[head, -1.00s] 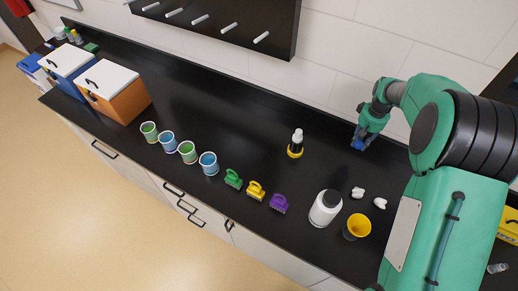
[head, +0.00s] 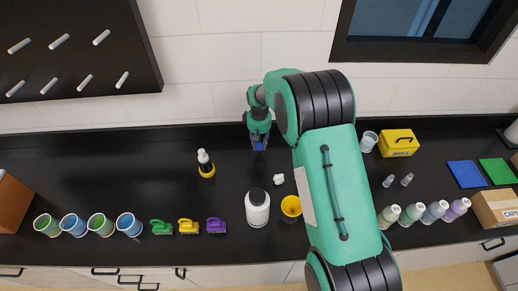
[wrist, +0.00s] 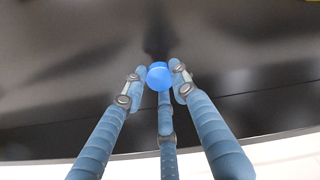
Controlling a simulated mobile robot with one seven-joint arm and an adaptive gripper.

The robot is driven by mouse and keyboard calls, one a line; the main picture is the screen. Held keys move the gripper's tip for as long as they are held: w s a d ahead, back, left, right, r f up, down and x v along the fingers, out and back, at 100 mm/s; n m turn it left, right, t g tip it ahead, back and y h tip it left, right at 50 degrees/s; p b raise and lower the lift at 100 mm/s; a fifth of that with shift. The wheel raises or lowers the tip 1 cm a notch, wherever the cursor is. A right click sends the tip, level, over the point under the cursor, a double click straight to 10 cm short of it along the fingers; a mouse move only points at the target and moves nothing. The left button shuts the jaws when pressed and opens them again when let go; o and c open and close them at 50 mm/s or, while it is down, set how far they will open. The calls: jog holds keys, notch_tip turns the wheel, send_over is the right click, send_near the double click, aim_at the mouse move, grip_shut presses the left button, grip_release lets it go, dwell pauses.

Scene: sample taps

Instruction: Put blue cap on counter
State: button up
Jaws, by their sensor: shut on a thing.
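The blue cap (wrist: 159,76) is between the fingertips of my gripper (wrist: 158,82) in the wrist view. The three blue-grey fingers are shut on it, and it sits at their tips above or near the black surface; the exact gap cannot be told. In the head view my gripper (head: 259,141) points down at the back of the black counter (head: 130,165), near the wall, with the blue cap (head: 259,147) at its tips.
A dark bottle with a yellow base (head: 206,165) stands left of my gripper. A white jar (head: 257,208), a small white piece (head: 278,179) and a yellow cup (head: 291,207) stand in front. Bare counter lies between the dark bottle and my gripper.

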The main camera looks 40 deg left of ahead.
aim_at(259, 145)
jog(key=shift+f, duration=1.9)
jog(key=shift+f, duration=0.2)
jog(key=o, duration=0.7)
jog(key=shift+r, duration=0.15)
jog(key=shift+r+b, duration=0.3)
jog(key=shift+r, duration=5.75)
jog(key=shift+d, duration=0.1)
